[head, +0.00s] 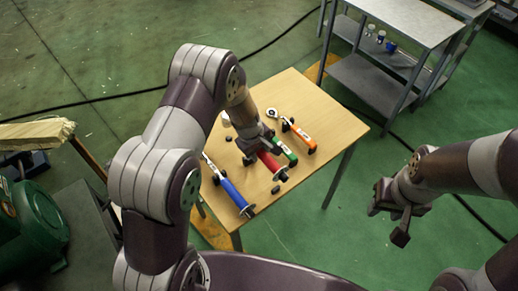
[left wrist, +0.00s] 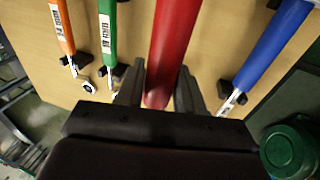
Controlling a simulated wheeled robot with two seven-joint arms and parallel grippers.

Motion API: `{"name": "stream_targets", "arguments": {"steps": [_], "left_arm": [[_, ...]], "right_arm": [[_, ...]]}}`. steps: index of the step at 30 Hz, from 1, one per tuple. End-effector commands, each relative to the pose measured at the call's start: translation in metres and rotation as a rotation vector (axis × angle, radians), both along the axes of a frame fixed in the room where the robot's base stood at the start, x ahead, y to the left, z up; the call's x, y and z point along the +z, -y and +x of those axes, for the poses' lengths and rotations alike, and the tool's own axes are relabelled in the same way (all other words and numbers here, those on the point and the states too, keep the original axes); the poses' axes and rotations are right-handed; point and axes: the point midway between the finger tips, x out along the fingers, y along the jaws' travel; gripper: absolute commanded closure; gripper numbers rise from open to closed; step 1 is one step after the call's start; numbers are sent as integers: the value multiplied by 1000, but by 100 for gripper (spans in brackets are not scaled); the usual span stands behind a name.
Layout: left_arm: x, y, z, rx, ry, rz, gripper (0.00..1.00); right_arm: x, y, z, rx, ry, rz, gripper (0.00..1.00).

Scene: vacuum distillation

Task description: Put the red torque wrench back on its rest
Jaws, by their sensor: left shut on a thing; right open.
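The red torque wrench (head: 269,163) is in my left gripper (head: 257,146), over the wooden table between the blue and green wrenches. In the left wrist view the red handle (left wrist: 172,45) runs between the two fingers of the left gripper (left wrist: 158,90), which are shut on it. Its far end is hidden by the gripper body. A small dark block (head: 276,190) lies near the handle's near end; I cannot tell whether it belongs to the red wrench's rest, or whether the wrench touches any support. My right gripper (head: 390,208) is open and empty, off the table's right side.
A blue wrench (head: 232,192) lies on black supports to the left. A green wrench (head: 289,155) and an orange wrench (head: 300,134) lie to the right. The wooden table (head: 325,125) is bare at its right corner. A grey metal shelf unit (head: 385,75) stands behind.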

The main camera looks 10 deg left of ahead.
Motion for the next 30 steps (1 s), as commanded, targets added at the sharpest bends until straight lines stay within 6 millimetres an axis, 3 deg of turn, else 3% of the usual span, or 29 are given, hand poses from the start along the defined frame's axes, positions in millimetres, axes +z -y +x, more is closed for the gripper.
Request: {"name": "stream_targets", "arguments": {"steps": [15, 30], "left_arm": [[-53, 0, 1, 0, 3, 0, 100], [-56, 0, 1, 0, 3, 0, 100]], "right_arm": [[-48, 0, 0, 0, -1, 0, 57], [-50, 0, 0, 0, 0, 0, 57]]}}
